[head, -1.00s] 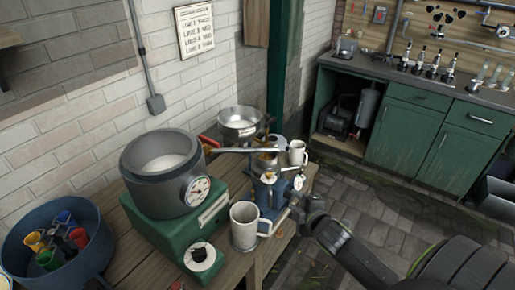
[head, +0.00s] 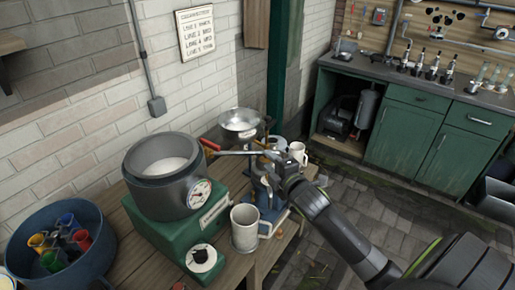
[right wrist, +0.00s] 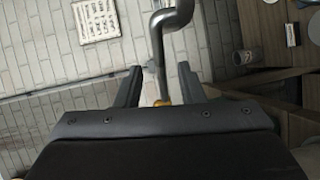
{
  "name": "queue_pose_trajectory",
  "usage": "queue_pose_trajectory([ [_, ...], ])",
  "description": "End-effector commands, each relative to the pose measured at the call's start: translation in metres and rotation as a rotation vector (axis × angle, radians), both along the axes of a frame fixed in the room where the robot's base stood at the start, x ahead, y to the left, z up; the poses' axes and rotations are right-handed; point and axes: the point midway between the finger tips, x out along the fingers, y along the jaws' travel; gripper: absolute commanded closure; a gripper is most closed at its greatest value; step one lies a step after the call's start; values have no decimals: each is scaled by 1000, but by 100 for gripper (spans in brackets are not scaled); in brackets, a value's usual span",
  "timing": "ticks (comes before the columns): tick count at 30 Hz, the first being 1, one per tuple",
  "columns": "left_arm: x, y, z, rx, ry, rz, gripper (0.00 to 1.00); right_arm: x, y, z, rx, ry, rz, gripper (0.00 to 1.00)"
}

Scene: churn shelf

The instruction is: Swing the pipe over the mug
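The grey metal pipe (head: 240,153) runs level from a red-ended handle toward the blue stand (head: 262,190) on the bench. A grey mug (head: 244,230) stands upright at the bench's front, beside the stand's base. A second, white mug (head: 297,152) stands behind my right gripper. My right gripper (head: 272,160) is at the pipe's right end, above the stand, and hides part of it. In the right wrist view the fingers (right wrist: 160,70) are apart, with the bent pipe (right wrist: 157,40) showing between them and a gap on both sides. My left gripper is not in view.
A grey pot with a gauge (head: 168,180) sits on a green base left of the stand. A steel pan (head: 240,121) stands behind. A blue tub (head: 60,240) with coloured cups is at far left. The wooden bench (head: 240,268) is bare at its front edge.

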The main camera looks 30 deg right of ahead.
Motion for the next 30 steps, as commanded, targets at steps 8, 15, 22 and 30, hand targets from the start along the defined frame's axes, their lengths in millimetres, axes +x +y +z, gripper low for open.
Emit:
queue_pose_trajectory([
  [8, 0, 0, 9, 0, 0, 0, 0, 45, -4, -5, 2, 1, -1, 65],
  [15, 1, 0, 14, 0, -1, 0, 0, 73, -6, -10, 2, 1, -1, 65],
  [22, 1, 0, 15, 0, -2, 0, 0, 84, -7, -11, 2, 0, 0, 65],
  [30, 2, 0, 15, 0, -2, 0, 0, 84, -7, -12, 1, 0, 0, 65],
])
